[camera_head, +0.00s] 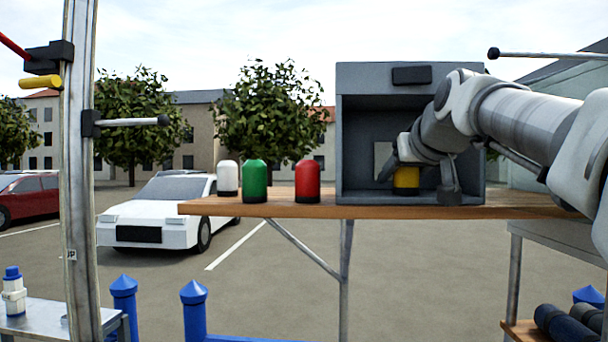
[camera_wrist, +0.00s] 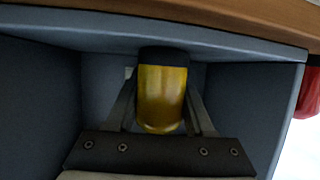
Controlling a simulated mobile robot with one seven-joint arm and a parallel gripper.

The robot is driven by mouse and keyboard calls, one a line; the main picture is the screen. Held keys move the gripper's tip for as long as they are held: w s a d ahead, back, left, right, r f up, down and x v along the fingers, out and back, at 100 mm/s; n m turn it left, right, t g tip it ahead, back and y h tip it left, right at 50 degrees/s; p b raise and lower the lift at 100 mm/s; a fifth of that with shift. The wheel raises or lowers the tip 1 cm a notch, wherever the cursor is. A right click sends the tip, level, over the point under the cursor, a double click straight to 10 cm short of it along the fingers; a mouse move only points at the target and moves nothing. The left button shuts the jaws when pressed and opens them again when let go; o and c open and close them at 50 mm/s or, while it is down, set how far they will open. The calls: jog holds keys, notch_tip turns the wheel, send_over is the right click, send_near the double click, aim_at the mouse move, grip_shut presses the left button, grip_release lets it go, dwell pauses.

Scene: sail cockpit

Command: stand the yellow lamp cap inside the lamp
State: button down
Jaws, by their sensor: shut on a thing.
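The yellow lamp cap (camera_head: 406,178) has a dark base band and is inside the lamp (camera_head: 476,140), a grey open-fronted box on the wooden shelf. My gripper (camera_head: 405,172) reaches into the box from the right and is shut on the cap. In the wrist view the yellow cap (camera_wrist: 162,95) sits between the two fingers of my gripper (camera_wrist: 162,100), its dark end toward the box floor (camera_wrist: 225,48). The cap looks upright. Whether its base touches the floor cannot be told for sure.
White (camera_head: 228,178), green (camera_head: 255,181) and red (camera_head: 307,181) caps stand in a row on the shelf (camera_head: 270,209), left of the box. A metal post (camera_head: 78,170) rises at the far left. A blue-capped bottle (camera_head: 13,290) stands on a low table.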

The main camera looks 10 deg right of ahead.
jog(key=shift+f, duration=0.1)
jog(key=shift+f, duration=0.15)
jog(key=shift+c, duration=1.4)
grip_release()
jog(key=shift+r, duration=0.25)
jog(key=shift+s+r, duration=0.1)
jog(key=shift+r, duration=0.05)
jog(key=b+v, duration=0.2)
jog(key=v, duration=1)
jog(key=s+a+f+g, duration=0.2)
jog(key=s+f, duration=0.3)
jog(key=f, duration=0.9)
jog(key=s+a+f+g, duration=0.3)
jog(key=s+a+f, duration=0.1)
jog(key=f, duration=1)
jog(key=s+a+f+g, duration=0.3)
jog(key=s+f, duration=0.4)
jog(key=f, duration=0.7)
jog(key=shift+n, duration=0.3)
